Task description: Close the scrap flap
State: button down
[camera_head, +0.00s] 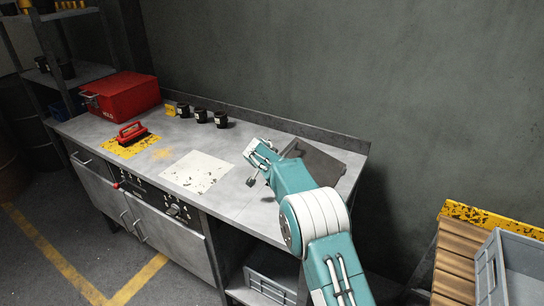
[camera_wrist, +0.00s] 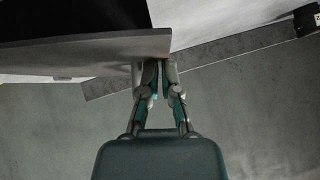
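A dark grey box-like unit (camera_head: 322,160) with a raised, slanted panel stands at the right end of the workbench. It is partly hidden behind my arm, and I take it to hold the scrap flap. In the wrist view a grey panel (camera_wrist: 85,50) with a dark area behind it fills the upper left. My gripper (camera_wrist: 160,64) is at that panel's right end, its fingers drawn together with nothing visible between them. Whether the tips touch the panel is unclear. In the head view my gripper (camera_head: 258,150) is above the bench, left of the unit.
The workbench (camera_head: 240,205) carries a red box (camera_head: 128,97), a red-handled tool (camera_head: 132,133), several black cups (camera_head: 201,116) and a pale worn sheet (camera_head: 198,172). A grey crate (camera_head: 512,270) is at lower right. The wall (camera_head: 340,60) rises behind the bench.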

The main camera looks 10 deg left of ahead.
jog(key=shift+w+a+f, duration=0.1)
jog(key=shift+a+f, duration=0.5)
jog(key=shift+f, duration=0.2)
jog(key=shift+a+f, duration=0.55)
jog(key=shift+f, duration=0.25)
jog(key=shift+d, duration=0.5)
jog(key=shift+a+r, duration=0.1)
jog(key=shift+a, duration=0.05)
